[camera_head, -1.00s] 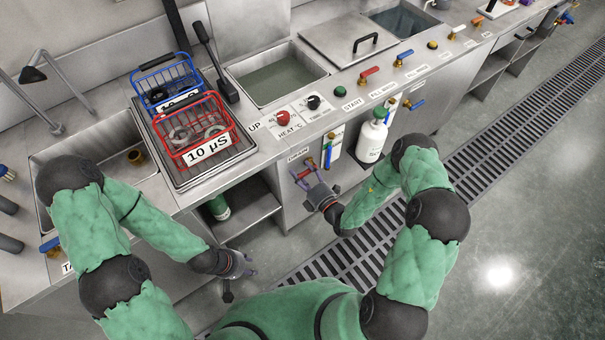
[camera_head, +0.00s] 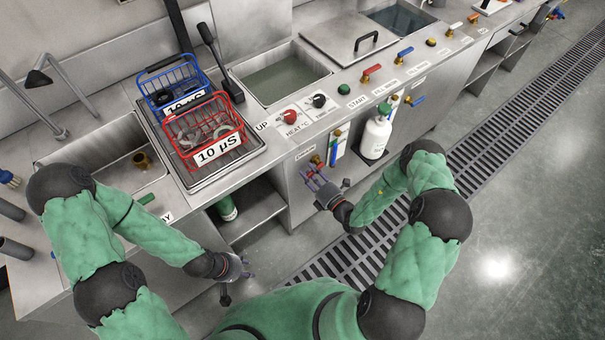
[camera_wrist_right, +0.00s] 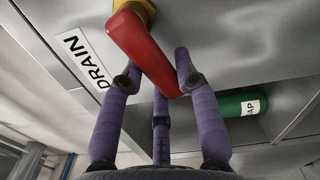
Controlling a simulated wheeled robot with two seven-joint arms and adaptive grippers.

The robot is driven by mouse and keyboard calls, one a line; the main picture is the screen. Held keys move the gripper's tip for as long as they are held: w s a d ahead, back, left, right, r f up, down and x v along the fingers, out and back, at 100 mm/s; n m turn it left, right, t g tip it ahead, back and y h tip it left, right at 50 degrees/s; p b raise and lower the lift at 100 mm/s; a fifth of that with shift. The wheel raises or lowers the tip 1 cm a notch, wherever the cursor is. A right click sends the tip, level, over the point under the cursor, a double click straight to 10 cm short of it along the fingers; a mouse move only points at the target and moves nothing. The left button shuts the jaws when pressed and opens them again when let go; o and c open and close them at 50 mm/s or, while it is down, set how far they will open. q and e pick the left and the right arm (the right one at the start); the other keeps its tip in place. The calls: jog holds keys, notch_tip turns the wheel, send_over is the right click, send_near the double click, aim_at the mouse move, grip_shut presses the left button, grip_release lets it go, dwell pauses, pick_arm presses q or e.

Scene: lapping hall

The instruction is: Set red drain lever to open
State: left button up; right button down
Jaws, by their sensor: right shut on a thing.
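The red drain lever (camera_wrist_right: 145,50) hangs from a brass valve on the steel front panel, beside the DRAIN label (camera_wrist_right: 84,60). In the right wrist view it slants down to the right between my purple fingers. My right gripper (camera_wrist_right: 160,85) is shut on the lever, near its lower end. In the head view, my right gripper (camera_head: 312,180) is at the panel below the DRAIN label and hides much of the lever. My left gripper (camera_head: 244,272) hangs low at the left, away from the panel, with its fingers apart and nothing between them.
A blue-handled valve (camera_head: 333,152) and a white bottle (camera_head: 376,136) are right of the drain. A red basket (camera_head: 205,140) and a blue basket (camera_head: 172,80) stand on the counter. A green cylinder (camera_head: 227,208) is on the lower shelf. A floor grate (camera_head: 345,262) runs alongside.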

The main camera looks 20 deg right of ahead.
aim_at(306, 169)
jog(key=shift+f+n, duration=0.25)
jog(key=shift+n, duration=0.35)
jog(key=n, duration=0.1)
jog(key=f+n, duration=0.1)
jog(key=shift+d+n, duration=0.25)
jog(key=shift+n, duration=0.05)
jog(key=n, duration=0.1)
jog(key=d+f+n, duration=0.1)
jog(key=n, duration=0.1)
jog(key=shift+w+f+n+p, duration=0.15)
jog(key=shift+w+n+p, duration=0.05)
jog(key=shift+n+p, duration=0.15)
jog(key=shift+w+d+f+n, duration=0.2)
jog(key=shift+d+n, duration=0.2)
jog(key=shift+n, duration=0.75)
jog(key=shift+w+d+f+n, duration=0.15)
jog(key=shift+d+n, duration=0.25)
jog(key=shift+n, duration=0.75)
jog(key=shift+w+d+f+n, duration=0.1)
jog(key=shift+d+f+n, duration=0.25)
jog(key=shift+n, duration=0.8)
jog(key=shift+d, duration=0.15)
jog(key=c, duration=0.9)
grip_release()
jog(key=shift+w+r, duration=0.1)
